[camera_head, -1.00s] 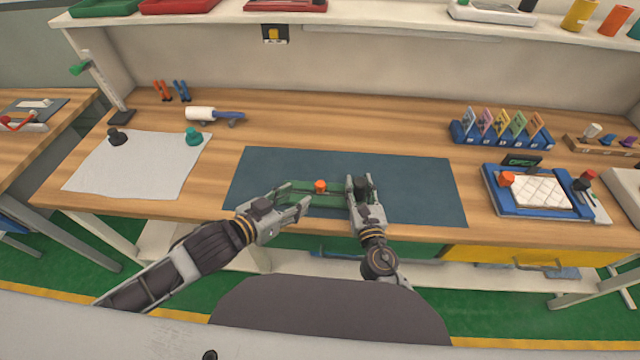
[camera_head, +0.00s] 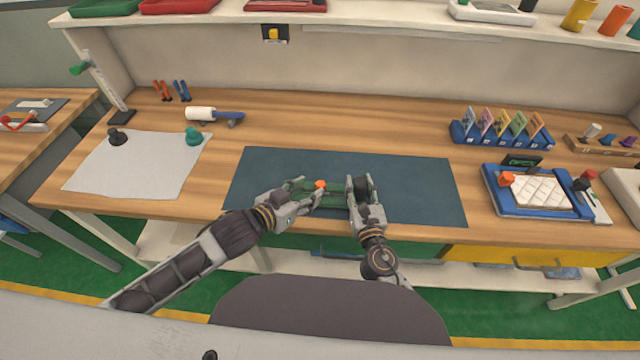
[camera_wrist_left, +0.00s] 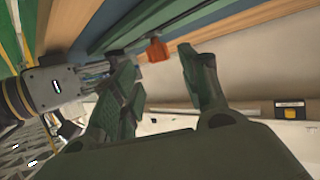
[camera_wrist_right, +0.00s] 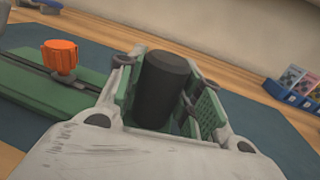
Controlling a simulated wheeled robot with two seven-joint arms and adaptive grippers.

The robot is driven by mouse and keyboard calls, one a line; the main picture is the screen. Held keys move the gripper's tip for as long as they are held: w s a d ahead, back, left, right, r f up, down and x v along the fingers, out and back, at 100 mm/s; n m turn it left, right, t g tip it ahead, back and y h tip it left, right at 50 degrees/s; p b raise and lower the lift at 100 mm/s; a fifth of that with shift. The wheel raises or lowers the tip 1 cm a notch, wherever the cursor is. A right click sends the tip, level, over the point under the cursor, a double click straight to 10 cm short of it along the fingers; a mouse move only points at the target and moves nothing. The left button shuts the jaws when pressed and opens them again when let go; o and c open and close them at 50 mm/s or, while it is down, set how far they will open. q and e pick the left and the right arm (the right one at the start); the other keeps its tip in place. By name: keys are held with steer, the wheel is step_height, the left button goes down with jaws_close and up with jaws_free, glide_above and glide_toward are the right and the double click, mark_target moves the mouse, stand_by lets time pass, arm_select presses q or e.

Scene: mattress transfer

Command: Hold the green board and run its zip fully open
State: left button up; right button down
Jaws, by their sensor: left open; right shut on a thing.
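The green board (camera_head: 337,194) lies on the dark blue mat near the table's front edge. Its orange zip knob (camera_head: 320,185) stands up from a dark slot along the board, and it shows in the right wrist view (camera_wrist_right: 60,57) too. My right gripper (camera_head: 362,188) is shut on a black cylindrical post (camera_wrist_right: 161,88) at the board's right end. My left gripper (camera_head: 313,199) is open, its fingers close to the orange knob on the left. In the left wrist view the knob (camera_wrist_left: 154,50) shows beyond the open fingers, not between them.
The blue mat (camera_head: 420,190) is bare to the right. A white sheet (camera_head: 135,165) with two knobs lies left. A blue tray (camera_head: 533,207) with a white pad stands right. A roller (camera_head: 213,115) lies behind the mat.

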mark_target(319, 185)
arm_select(q)
steer(key=shift+x, duration=3.3)
jaws_close()
